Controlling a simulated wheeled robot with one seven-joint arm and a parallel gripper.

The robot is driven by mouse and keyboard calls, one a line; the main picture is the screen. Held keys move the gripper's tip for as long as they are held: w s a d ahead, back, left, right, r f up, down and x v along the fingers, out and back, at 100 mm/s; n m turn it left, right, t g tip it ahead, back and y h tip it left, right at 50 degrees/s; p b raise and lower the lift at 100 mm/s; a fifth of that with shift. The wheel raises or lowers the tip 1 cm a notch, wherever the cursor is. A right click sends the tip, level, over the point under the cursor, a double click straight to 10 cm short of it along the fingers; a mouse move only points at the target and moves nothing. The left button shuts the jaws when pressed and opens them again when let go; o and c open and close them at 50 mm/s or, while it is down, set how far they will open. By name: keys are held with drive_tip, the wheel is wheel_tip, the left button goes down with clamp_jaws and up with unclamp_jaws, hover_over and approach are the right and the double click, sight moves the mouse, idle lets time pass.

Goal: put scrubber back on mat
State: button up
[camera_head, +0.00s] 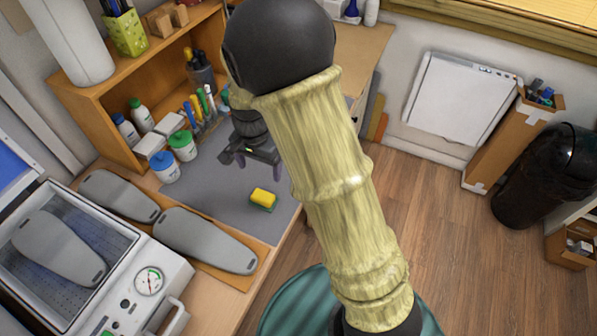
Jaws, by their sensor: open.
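A small yellow scrubber (264,196) with a green underside lies on the grey mat (215,196) on the workbench. My gripper (238,162) is over the mat, up and to the left of the scrubber in the picture. Its jaws are open and apart from the scrubber, and I see nothing between them. My arm covers the right part of the mat and part of the wrist above the gripper.
White bottles and blue- and green-lidded jars (182,146) stand left of my gripper, with upright markers (203,103) behind. Grey insole forms (205,240) lie along the front, beside a machine with a gauge (149,281). Mat between forms and gripper is clear.

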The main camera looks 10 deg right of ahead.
drive_tip(key=s+d+r+n+t, duration=0.1)
drive_tip(key=s+d+r+n, duration=0.2)
drive_tip(key=s+d, duration=0.3)
drive_tip(key=s+d+r+n+t, duration=0.1)
drive_tip(key=s+d+r+n, duration=0.2)
drive_tip(key=s+d, duration=0.3)
drive_tip(key=shift+s+d+n+t, duration=0.15)
drive_tip(key=shift+d+n+t, duration=0.15)
drive_tip(key=shift+d+n, duration=0.35)
